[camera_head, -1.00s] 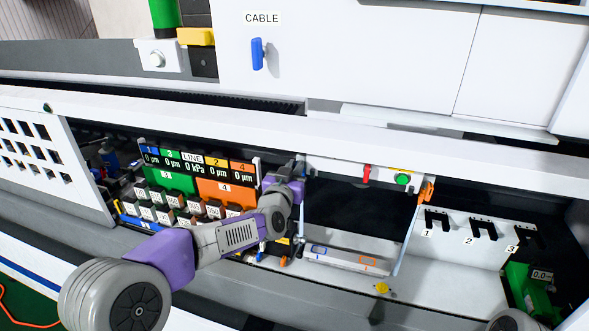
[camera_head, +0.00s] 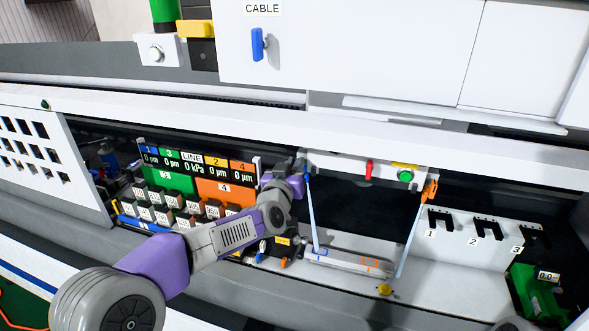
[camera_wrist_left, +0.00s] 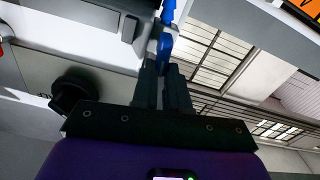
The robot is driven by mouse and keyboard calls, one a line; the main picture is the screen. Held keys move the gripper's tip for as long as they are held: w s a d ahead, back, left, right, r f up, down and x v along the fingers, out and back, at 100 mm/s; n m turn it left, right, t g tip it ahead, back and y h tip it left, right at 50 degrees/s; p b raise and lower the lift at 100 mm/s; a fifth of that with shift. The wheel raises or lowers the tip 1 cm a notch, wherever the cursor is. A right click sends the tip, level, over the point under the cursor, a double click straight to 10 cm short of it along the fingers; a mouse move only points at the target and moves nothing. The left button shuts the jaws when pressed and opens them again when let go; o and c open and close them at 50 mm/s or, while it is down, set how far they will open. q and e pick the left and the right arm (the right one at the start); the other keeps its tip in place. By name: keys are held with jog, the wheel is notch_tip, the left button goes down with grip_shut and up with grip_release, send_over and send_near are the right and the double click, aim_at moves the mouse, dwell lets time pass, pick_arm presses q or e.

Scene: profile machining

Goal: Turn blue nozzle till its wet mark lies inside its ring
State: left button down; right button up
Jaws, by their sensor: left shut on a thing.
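My left gripper (camera_head: 300,172) is up at the blue nozzle (camera_head: 307,176), under the white beam. In the left wrist view its dark fingers (camera_wrist_left: 163,72) are shut on the blue nozzle (camera_wrist_left: 166,45). A pale blue jet (camera_head: 312,215) runs from the nozzle down to the work bar (camera_head: 345,262). The jet's foot meets the bar at or very near the blue ring (camera_head: 319,252). The wet mark is too small to make out, so I cannot tell whether it lies fully inside the ring. My right gripper is out of view.
An orange nozzle (camera_head: 430,189) at the right sends a jet to the right of the orange ring (camera_head: 370,263). A display panel (camera_head: 200,160) and several small blocks stand left of my gripper. Numbered slots (camera_head: 485,229) and a green device (camera_head: 532,292) are at the right.

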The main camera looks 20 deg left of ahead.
pick_arm(q)
jog(key=c, duration=1.1)
grip_release()
jog(key=shift+c, duration=0.2)
jog(key=s+b, duration=0.1)
jog(key=s, duration=0.6)
jog(key=shift+s+a, duration=0.15)
jog(key=shift+s, duration=0.2)
